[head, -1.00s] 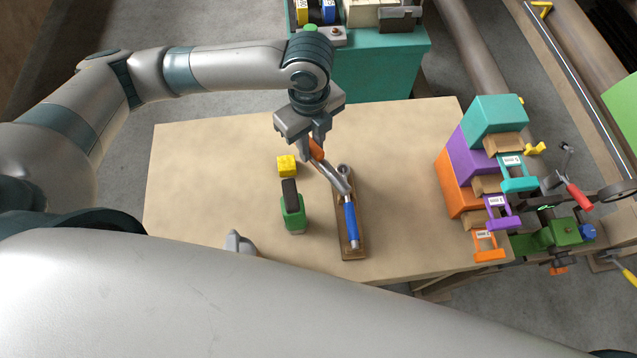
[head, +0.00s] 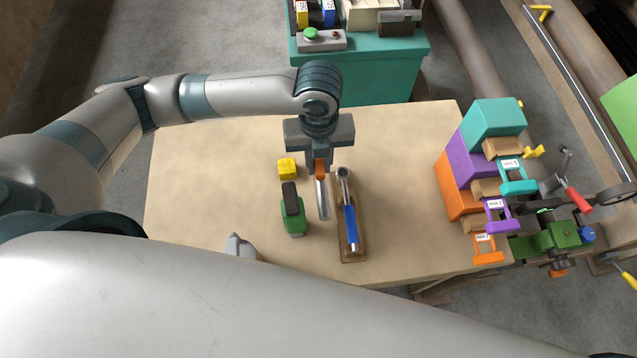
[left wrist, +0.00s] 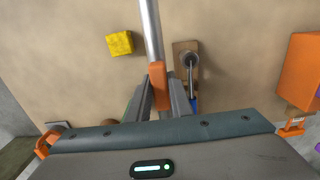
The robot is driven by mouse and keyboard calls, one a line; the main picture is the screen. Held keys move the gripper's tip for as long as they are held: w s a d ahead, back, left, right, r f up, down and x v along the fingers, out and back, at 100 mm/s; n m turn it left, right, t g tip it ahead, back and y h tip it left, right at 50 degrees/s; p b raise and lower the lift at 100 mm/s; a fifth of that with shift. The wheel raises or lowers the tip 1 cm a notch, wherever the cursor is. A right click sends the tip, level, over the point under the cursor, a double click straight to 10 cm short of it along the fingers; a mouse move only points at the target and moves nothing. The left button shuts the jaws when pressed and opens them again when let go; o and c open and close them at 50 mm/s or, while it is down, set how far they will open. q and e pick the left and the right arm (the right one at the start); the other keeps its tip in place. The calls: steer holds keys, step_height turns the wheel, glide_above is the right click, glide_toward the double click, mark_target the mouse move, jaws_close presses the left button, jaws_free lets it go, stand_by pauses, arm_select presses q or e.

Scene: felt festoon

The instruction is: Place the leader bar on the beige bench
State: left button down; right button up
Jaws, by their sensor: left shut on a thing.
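The leader bar (head: 323,197) is a silver rod with an orange section (head: 320,168). My left gripper (head: 319,165) is shut on the orange section. In the head view the rod points toward the bottom of the picture, left of a wooden board with a blue-handled tool. In the left wrist view the rod (left wrist: 151,30) runs up out of the picture from the fingers (left wrist: 159,98). The beige bench (head: 210,200) lies under it. I cannot tell whether the rod touches the bench.
The blue-handled tool (head: 351,222) lies on the wooden board (head: 359,256). A green block with a dark top (head: 294,222) and a yellow block (head: 287,169) sit left of the rod. Coloured boxes (head: 460,185) line the bench's right edge. The bench's left part is clear.

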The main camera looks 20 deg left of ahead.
mark_target(318, 178)
arm_select(q)
step_height(318, 178, down, 5)
steer(key=shift+r+p, duration=0.2)
steer(key=shift+p, duration=0.45)
steer(key=shift+f, duration=0.4)
steer(key=shift+f+p, duration=0.3)
steer(key=shift+f, duration=0.3)
step_height(318, 178, down, 2)
steer(key=shift+f+p, duration=0.2)
steer(key=shift+p, duration=0.1)
steer(key=shift+f, duration=0.15)
